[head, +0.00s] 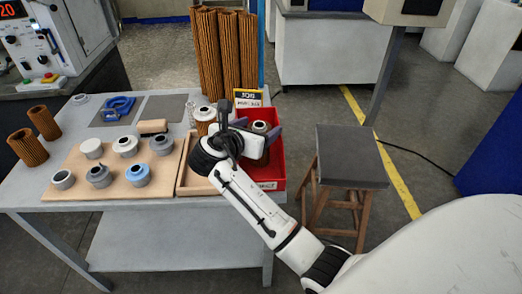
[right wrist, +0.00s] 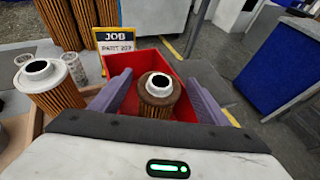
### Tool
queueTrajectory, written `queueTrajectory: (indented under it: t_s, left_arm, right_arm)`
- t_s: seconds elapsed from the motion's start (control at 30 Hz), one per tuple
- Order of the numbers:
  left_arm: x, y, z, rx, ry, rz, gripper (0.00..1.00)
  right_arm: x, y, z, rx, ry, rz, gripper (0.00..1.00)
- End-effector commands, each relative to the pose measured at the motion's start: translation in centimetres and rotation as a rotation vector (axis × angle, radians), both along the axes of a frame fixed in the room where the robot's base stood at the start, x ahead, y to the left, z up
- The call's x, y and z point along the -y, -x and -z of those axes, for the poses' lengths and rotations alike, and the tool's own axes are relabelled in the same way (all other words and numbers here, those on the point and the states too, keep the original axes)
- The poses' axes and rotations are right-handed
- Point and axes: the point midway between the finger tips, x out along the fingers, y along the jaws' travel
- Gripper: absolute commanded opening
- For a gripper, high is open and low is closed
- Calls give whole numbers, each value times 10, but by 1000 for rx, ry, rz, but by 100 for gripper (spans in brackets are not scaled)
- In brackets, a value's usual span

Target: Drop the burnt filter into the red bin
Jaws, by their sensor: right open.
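The burnt filter, with a scorched brown cap and a pale ring on top, stands between my right fingers in the right wrist view (right wrist: 158,98) and shows partly in the head view (head: 261,127). It appears upright within the outline of the red bin (head: 268,184); its base is hidden, so I cannot tell whether it rests on the floor of the bin. The bin also shows in the right wrist view (right wrist: 180,68). My right gripper (right wrist: 159,78) is open, with one finger on each side of the filter; it is over the bin in the head view (head: 259,130). My left gripper is out of view.
A white-capped filter (right wrist: 42,80) stands left of the bin by the wooden tray (head: 185,185). A yellow JOB sign (head: 248,98) and tall brown filter elements (head: 228,50) stand behind. Several caps sit on a wooden board (head: 75,186). A stool (head: 350,155) stands right.

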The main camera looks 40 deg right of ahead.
Motion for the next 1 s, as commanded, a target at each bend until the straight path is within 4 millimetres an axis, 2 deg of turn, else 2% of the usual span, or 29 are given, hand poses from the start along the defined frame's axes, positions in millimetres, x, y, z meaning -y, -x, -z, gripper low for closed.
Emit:
queueTrajectory:
  t_s: [0.5, 0.7, 1.0]
  left_arm:
    - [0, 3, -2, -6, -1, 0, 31]
    - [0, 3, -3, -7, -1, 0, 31]
    - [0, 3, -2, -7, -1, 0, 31]
  right_arm:
    - [-69, 39, -33, 1, -2, -2, 69]
    - [-81, 46, -39, 1, 0, -2, 69]
    - [-82, 47, -39, 0, 0, -1, 69]
